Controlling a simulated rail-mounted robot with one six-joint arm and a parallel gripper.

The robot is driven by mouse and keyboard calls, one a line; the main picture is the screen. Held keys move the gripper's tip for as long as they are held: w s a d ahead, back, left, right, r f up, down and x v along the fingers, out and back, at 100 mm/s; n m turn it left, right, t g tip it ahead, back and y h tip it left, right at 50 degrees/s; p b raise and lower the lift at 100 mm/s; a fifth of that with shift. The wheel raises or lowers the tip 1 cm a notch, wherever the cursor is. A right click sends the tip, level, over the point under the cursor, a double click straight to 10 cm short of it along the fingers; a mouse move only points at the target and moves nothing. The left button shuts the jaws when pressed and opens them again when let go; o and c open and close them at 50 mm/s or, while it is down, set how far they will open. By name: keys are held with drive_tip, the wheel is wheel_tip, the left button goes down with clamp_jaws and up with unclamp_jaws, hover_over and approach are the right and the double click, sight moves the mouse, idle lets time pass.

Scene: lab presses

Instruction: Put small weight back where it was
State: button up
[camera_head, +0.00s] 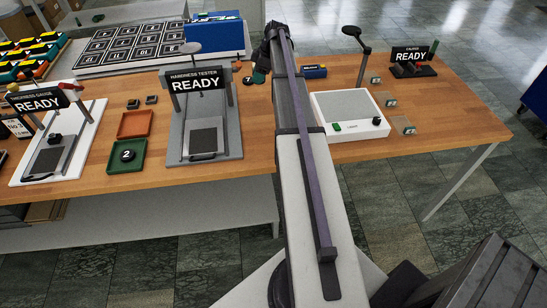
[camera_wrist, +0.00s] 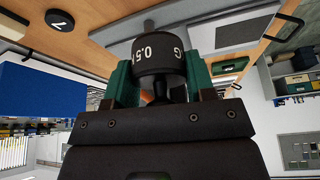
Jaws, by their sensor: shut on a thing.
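The small weight (camera_wrist: 158,58) is a black cylinder with white lettering reading "0.5" and part of a "G". My gripper (camera_wrist: 160,85) is shut on it, with a green fingertip on each side. In the head view my gripper (camera_head: 260,74) is at the back of the wooden table, between the hardness tester (camera_head: 203,120) and the white scale (camera_head: 349,114). The weight cannot be made out clearly there.
A black disc marked 7 (camera_wrist: 60,20) lies near my gripper. A blue box (camera_head: 216,36) stands behind. An orange tray (camera_head: 135,124) and a green tray (camera_head: 113,164) with a disc marked 2 (camera_head: 127,155) are at left. A lamp-like stand (camera_head: 362,52) rises behind the scale.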

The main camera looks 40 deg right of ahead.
drive_tip(key=b, duration=0.5)
hover_over(271, 146)
drive_tip(key=s+d, duration=0.1)
wheel_tip(271, 146, down, 6)
wheel_tip(271, 146, down, 10)
drive_tip(key=b, duration=1)
drive_tip(key=shift+s+f, duration=0.1)
drive_tip(key=shift+f, duration=0.15)
drive_tip(key=shift+r, duration=0.25)
drive_tip(key=shift+f, duration=0.2)
drive_tip(key=o, duration=1.2)
drive_tip(key=shift+o, duration=0.2)
drive_tip(key=p+v, duration=1.1)
drive_tip(key=v, duration=0.1)
drive_tip(key=shift+r+p, duration=0.2)
drive_tip(key=shift+p, duration=0.1)
